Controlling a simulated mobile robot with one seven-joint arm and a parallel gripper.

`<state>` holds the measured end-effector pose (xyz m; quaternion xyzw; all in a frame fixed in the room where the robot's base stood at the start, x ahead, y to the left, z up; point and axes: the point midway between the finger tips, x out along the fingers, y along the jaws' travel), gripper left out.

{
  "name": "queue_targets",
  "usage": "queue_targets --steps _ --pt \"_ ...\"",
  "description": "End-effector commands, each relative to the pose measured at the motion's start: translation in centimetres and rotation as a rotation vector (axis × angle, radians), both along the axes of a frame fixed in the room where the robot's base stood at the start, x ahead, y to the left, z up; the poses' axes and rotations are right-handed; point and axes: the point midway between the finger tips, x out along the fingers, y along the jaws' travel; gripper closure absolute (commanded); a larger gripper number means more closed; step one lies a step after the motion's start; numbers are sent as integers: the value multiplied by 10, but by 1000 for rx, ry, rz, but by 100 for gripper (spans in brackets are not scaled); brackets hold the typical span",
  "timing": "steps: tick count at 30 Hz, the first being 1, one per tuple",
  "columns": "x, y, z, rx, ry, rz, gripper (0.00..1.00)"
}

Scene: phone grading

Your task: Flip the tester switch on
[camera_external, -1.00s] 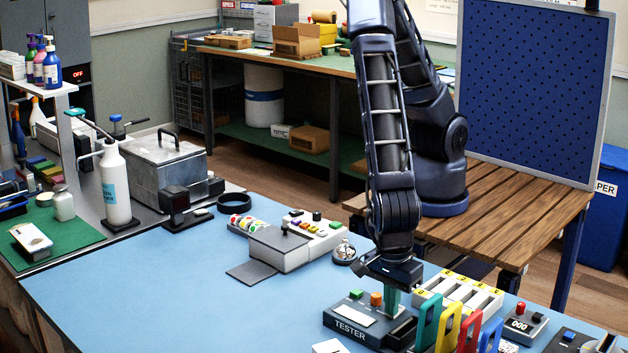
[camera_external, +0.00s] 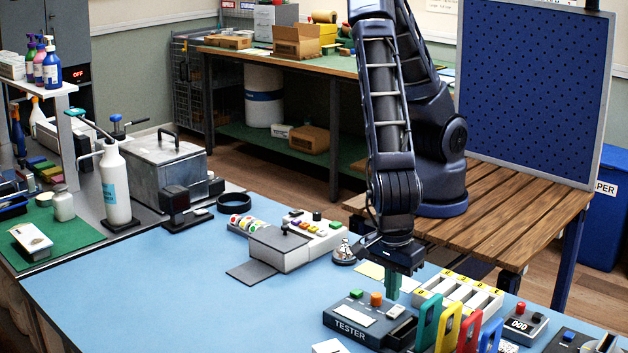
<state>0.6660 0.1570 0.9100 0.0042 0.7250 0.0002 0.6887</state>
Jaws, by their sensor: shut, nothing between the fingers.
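The tester (camera_external: 349,330) is a dark grey box near the front of the blue table, with its name on the front face. Its top carries a green button (camera_external: 356,294), an orange knob (camera_external: 376,299) and a white panel (camera_external: 354,312). I cannot tell which control is the switch, or its position. My gripper (camera_external: 393,292) points down with its green fingers shut and empty. In this view the fingers are just behind the tester's right half, near the orange knob. I cannot tell whether the tips touch anything.
Upright green (camera_external: 428,322), yellow, red and blue plates stand close to the tester's right. A white slotted rack (camera_external: 460,291) is behind them. A small counter box (camera_external: 521,324) is farther right.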

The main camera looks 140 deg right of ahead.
Motion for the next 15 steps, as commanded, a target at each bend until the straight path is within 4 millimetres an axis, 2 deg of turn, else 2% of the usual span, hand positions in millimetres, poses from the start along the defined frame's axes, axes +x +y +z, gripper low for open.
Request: queue_targets --steps 1,9,15 --pt "4 0 12 2 -7 -2 100" --pt "10 0 65 3 -10 -2 100" --pt "13 0 92 2 -9 -2 100"
